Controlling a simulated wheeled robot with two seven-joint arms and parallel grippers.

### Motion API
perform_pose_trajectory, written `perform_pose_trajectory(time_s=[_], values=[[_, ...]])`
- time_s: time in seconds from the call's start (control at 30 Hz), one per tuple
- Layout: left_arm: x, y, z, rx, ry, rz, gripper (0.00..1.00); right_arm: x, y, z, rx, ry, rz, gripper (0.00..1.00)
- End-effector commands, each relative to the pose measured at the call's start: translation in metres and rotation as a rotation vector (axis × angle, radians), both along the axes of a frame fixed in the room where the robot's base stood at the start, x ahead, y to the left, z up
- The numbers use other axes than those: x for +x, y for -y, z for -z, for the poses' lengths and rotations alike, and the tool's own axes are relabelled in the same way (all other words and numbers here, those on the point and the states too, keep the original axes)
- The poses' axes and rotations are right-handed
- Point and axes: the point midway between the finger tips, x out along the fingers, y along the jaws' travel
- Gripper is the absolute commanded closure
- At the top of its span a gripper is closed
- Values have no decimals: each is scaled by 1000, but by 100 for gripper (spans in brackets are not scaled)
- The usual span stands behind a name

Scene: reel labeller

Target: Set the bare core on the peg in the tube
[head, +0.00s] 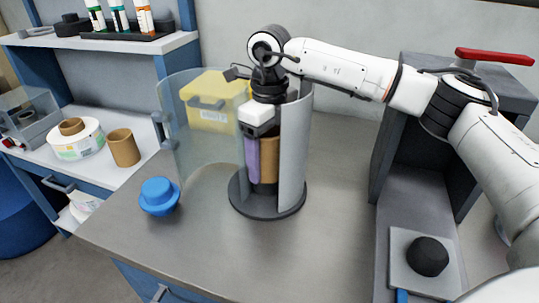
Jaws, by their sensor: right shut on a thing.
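The tube (294,150) stands on the grey worktop, a grey upright shell on a dark round base (270,207). Its clear curved door (203,130) is swung open to the left. My right gripper (262,148) reaches down into the tube from above, shut on a bare brown core (266,162). A purple upright strip (252,160) shows at the core's left side. The core is upright inside the shell, low over the base. The peg is hidden, so I cannot tell whether the core is around it. My left gripper is not in view.
A blue knobbed object (159,196) sits at the worktop's left edge. A yellow box (212,100) shows behind the clear door. On the left shelf are another brown core (124,147) and a white roll (75,139). A dark grey housing (425,150) stands right, with a black knob (428,256).

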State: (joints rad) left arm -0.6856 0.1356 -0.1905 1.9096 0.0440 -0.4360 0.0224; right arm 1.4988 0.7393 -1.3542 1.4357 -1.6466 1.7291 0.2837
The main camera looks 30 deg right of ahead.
Motion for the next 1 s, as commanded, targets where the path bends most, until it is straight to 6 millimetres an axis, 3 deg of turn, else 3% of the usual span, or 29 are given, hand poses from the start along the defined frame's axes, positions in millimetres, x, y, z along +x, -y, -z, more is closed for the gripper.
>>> perform_pose_trajectory(time_s=[1.0], values=[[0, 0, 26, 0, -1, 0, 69, 0, 0, 42, 0, 0, 0, 53]])
